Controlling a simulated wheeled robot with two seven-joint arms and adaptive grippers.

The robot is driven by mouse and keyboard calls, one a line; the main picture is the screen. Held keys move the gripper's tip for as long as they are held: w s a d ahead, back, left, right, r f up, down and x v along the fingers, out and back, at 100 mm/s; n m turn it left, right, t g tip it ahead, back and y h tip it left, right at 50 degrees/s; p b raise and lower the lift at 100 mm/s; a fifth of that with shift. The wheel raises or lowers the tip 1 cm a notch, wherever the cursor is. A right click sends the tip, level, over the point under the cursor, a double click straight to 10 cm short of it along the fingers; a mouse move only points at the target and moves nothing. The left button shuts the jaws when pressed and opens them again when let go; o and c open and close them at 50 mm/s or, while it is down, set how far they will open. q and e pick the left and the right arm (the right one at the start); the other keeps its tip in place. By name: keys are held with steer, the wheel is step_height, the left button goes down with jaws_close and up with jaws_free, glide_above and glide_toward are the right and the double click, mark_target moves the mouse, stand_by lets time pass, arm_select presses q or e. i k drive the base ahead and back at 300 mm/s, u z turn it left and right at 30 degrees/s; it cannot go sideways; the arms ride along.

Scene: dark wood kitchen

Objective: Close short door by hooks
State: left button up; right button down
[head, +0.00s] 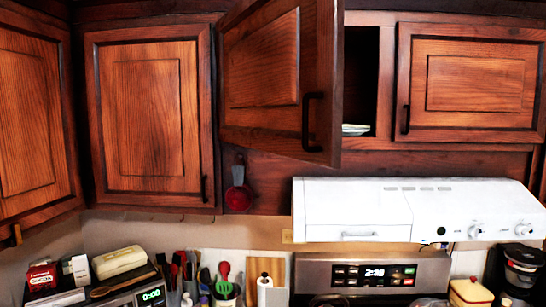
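The short cabinet door (261,75) in the upper middle stands open, swung out toward me, with its hinge side at the left. Its dark vertical handle (312,122) is near its free right edge. Behind it the dark cabinet opening (361,80) shows, with a few white dishes (355,129) at the bottom. Below the door, a red hanging item (238,197) is on the wall, and small hooks (168,218) show faintly along the underside of the cabinet to the left. Neither of my grippers is in view.
Shut cabinet doors flank the open one at left (148,120) and right (471,83). A white range hood (415,211) juts out below right. Space before the door looks clear.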

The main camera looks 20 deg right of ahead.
mark_target(280, 63)
steer(key=u, duration=1.6)
steer(key=k, duration=0.7)
steer(key=z, duration=0.65)
